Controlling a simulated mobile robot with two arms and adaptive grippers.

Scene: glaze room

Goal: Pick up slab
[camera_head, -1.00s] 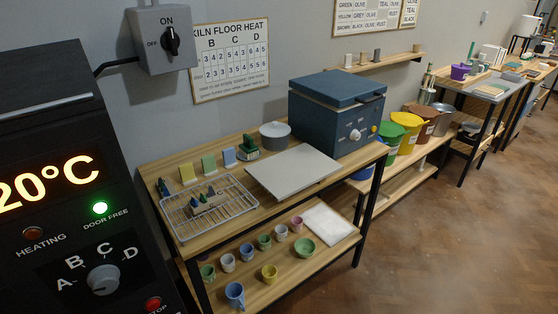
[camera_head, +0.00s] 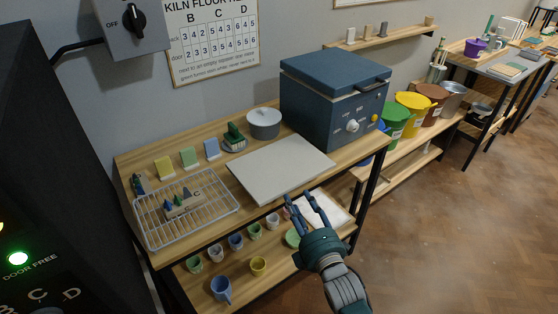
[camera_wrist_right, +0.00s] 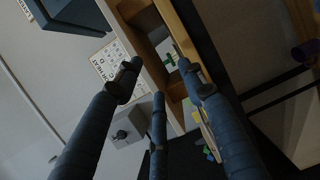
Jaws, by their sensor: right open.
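A flat, light grey slab (camera_head: 280,168) lies on the wooden top of the table, left of the blue kiln; its front edge is close to the table's front edge. My right gripper (camera_head: 302,200) has come in from the bottom right of the head view. Its fingers are spread and empty, in front of the slab and apart from it as far as I can tell. In the right wrist view the fingers (camera_wrist_right: 157,75) show spread, with nothing between them. My left gripper is not in view.
A wire rack (camera_head: 187,210) with small cones stands left of the slab, and a lidded grey pot (camera_head: 263,123) behind it. The blue kiln (camera_head: 335,100) is at right. Small cups and a white sheet (camera_head: 338,212) are on the lower shelf. The floor at right is clear.

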